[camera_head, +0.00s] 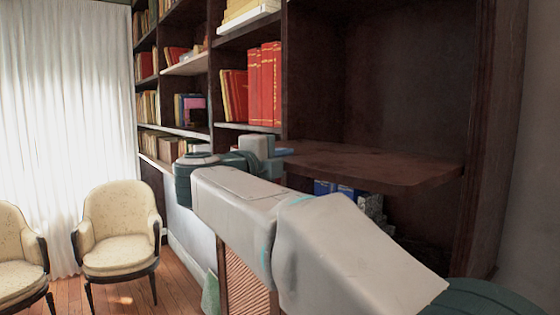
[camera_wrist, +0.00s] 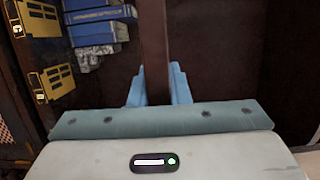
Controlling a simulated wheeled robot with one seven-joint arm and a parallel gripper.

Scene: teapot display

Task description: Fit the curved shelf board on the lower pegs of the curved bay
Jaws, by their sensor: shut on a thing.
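The dark brown curved shelf board (camera_head: 380,165) lies roughly level across the opening of the curved bay (camera_head: 410,75). Its rounded right corner appears close to the bay's right upright in the head view; I cannot tell whether they touch. My gripper (camera_head: 277,152) is shut on the board's left part. In the wrist view the board (camera_wrist: 154,40) shows as a narrow brown strip between the blue fingers of my gripper (camera_wrist: 158,88). The lower pegs are not visible, so I cannot tell whether the board rests on anything.
Blue books or boxes (camera_head: 325,187) stand below the board, and show at top left in the wrist view (camera_wrist: 103,25). Red books (camera_head: 264,85) stand left of the bay. The bay above the board is empty. Cream chairs (camera_head: 118,235) stand at left, away from my arm.

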